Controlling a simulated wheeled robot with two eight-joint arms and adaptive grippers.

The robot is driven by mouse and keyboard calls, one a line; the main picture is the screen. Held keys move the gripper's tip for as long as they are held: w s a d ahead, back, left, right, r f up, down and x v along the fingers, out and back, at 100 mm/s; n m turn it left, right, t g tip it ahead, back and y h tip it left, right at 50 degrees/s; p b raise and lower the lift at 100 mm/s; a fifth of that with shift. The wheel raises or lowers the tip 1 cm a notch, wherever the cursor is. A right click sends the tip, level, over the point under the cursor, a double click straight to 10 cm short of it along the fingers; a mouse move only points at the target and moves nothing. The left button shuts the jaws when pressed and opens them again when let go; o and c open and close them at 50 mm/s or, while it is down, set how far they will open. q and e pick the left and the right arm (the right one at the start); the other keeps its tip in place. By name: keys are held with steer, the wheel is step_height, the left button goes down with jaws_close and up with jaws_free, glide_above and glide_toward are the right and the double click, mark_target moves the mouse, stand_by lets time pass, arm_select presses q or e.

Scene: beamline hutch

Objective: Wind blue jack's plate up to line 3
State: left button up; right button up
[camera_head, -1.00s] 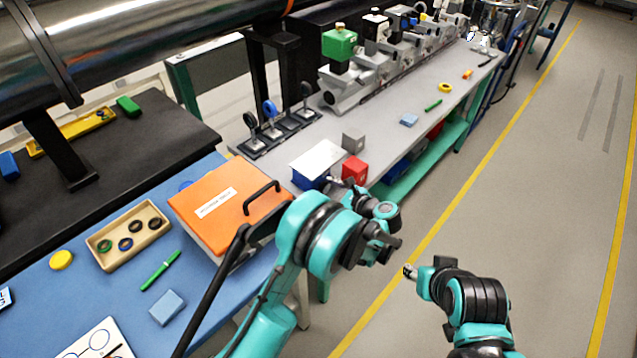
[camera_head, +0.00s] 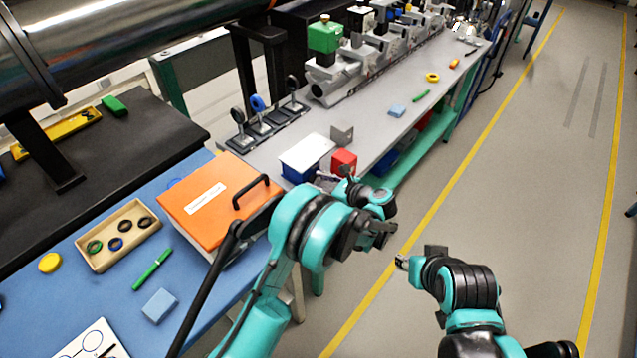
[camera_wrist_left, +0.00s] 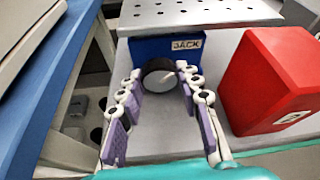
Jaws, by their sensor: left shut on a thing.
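The blue jack (camera_head: 298,174) stands at the near end of the grey bench, its pale top plate (camera_head: 307,153) above the blue body. In the left wrist view the blue body (camera_wrist_left: 146,50) bears a "JACK" label, under a perforated plate (camera_wrist_left: 205,13). A round dark-rimmed knob (camera_wrist_left: 160,82) with a pale face sits on its front. My left gripper (camera_wrist_left: 160,72) is shut on this knob, one purple-padded finger on each side. In the head view my left gripper (camera_head: 328,181) is partly hidden by its wrist. My right gripper (camera_head: 402,262) hangs over the floor, too small to read. No line marks are readable.
A red block (camera_head: 344,162) stands close right of the jack, also in the left wrist view (camera_wrist_left: 268,80). A grey block (camera_head: 342,134) is behind it. An orange case (camera_head: 205,200) and wooden tray (camera_head: 119,235) lie on the blue table. The floor to the right is clear.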

arm_select(q)
steer(key=m+g+y+b, duration=0.1)
steer(key=m, duration=0.2)
steer(key=shift+w+g+y, duration=0.1)
steer(key=shift+g+y, duration=0.2)
steer(key=shift+g, duration=0.1)
stand_by(0.5)
steer(key=o, duration=0.9)
steer(key=shift+a, duration=0.1)
steer(key=v, duration=1.2)
steer(key=shift+w+r, duration=0.1)
steer(key=shift+w, duration=0.1)
